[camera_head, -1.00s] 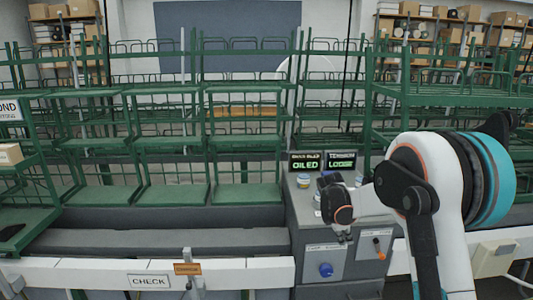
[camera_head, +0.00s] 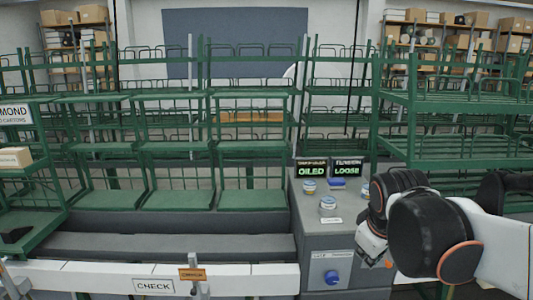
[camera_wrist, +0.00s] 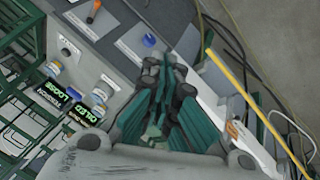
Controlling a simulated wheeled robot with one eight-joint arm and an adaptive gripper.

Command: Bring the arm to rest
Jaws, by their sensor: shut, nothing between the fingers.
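My gripper (camera_head: 373,257) is at the right front corner of the grey cabinet (camera_head: 310,240) in the head view, partly hidden by my dark wrist. In the wrist view my gripper (camera_wrist: 165,68) shows shut and empty, its dark and teal fingers together. It appears apart from the cabinet's front, with a blue knob (camera_wrist: 150,40) beyond its tips. My forearm reaches in from the right edge of the head view.
Two displays, reading OILED (camera_head: 311,169) and LOOSE (camera_head: 346,169), stand on the cabinet with small jars (camera_head: 328,203). Green racks (camera_head: 180,150) fill the back. A white rail (camera_head: 90,277) runs along the front. A yellow strip (camera_wrist: 235,75) lies right of my gripper.

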